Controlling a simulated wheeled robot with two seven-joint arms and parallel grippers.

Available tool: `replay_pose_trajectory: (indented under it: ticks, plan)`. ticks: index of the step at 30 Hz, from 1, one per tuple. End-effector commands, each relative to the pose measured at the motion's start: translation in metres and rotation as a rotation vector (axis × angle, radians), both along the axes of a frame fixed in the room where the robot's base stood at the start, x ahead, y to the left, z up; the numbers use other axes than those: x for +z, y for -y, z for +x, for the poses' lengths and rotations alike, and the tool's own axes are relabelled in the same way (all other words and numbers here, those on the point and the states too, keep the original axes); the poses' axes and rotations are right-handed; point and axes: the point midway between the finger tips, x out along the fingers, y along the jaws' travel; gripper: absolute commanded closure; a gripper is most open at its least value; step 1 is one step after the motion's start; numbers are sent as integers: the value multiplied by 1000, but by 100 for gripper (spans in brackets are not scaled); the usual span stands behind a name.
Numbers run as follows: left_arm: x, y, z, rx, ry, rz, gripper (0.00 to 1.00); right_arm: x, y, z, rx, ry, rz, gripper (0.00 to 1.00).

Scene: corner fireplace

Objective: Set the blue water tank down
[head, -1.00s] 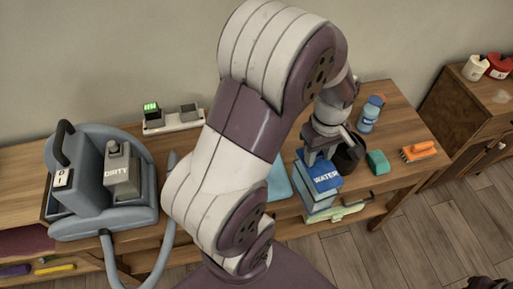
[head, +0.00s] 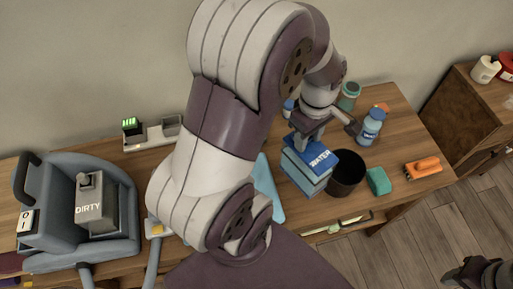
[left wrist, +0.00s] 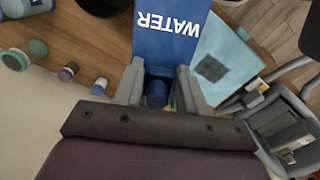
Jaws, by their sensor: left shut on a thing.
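The blue water tank (head: 305,170) is a box with a dark blue lid marked WATER, at the right part of the wooden bench in the head view. My left gripper (head: 308,137) is above it and shut on its top. In the left wrist view the tank (left wrist: 168,42) sits between the two fingers (left wrist: 158,88), with a blue knob between them. I cannot tell whether the tank's base touches the bench. My right gripper (head: 482,272) shows only in part, dark, at the lower right corner of the head view.
A black pot (head: 346,172) stands just right of the tank, with a blue bottle (head: 370,127), green sponge (head: 379,181) and orange brush (head: 422,167) beyond. A light blue cloth (head: 267,187) lies left. The grey cleaner with its DIRTY tank (head: 95,208) stands at far left.

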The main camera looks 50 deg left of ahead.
Motion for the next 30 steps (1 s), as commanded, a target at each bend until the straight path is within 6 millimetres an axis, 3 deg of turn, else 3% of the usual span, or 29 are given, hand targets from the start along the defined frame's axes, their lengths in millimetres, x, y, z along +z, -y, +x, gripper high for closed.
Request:
replay_pose_trajectory:
  ticks: [8,18,25,30]
  plan:
    - [-20,-29,20,3,-2,-1,100,6,0,0,0,0,0,57]
    - [-58,-81,57,2,0,0,100,15,0,0,0,0,0,57]
    - [-74,-93,66,-1,-2,-1,100,18,0,0,0,0,0,57]
    - [-100,-93,66,-1,-1,0,100,24,0,0,0,0,0,57]
